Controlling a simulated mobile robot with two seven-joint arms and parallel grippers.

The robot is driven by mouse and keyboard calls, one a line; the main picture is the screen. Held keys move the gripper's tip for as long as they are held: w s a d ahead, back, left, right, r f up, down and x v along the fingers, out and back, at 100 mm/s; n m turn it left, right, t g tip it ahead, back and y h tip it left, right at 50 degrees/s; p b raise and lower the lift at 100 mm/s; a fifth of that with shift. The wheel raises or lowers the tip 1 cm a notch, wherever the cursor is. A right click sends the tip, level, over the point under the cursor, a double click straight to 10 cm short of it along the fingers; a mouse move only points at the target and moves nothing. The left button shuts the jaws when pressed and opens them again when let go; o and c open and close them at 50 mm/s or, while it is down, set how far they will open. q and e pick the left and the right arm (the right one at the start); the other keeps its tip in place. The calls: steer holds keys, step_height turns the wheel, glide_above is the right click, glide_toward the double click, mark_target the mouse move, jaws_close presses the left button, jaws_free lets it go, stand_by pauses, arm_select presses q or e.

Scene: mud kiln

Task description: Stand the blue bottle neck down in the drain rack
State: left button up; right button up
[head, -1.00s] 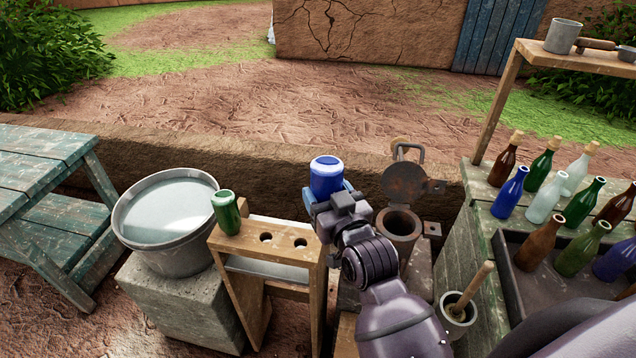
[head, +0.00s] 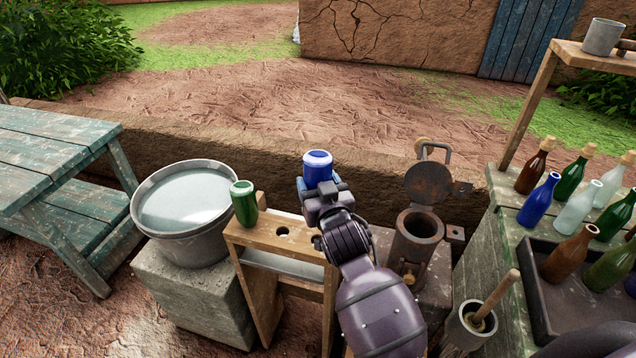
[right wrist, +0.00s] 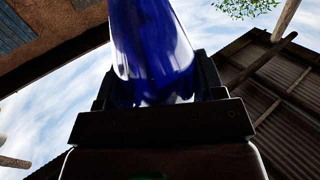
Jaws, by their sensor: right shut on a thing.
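My right gripper (head: 318,188) is shut on a blue bottle (head: 317,165), held base up above the back right part of the drain rack. The bottle fills the middle of the right wrist view (right wrist: 153,45), between the two fingers; its neck is hidden in the head view. The wooden drain rack (head: 262,236) has round holes in its top board. A green bottle (head: 244,205) stands base up at its left end. One empty hole shows in the middle, and another is partly covered by my right arm. My left gripper is not in view.
A water-filled metal tub (head: 150,222) stands on a stone block left of the rack. A lidded iron pot (head: 415,240) is close on the right. A bench with several bottles and a dark tray (head: 545,300) is further right.

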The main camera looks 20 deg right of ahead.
steer(key=shift+f+b, duration=0.35)
steer(key=shift+f, duration=0.6)
steer(key=shift+f+b, duration=1.2)
steer(key=shift+f, duration=1.25)
steer(key=shift+p, duration=0.3)
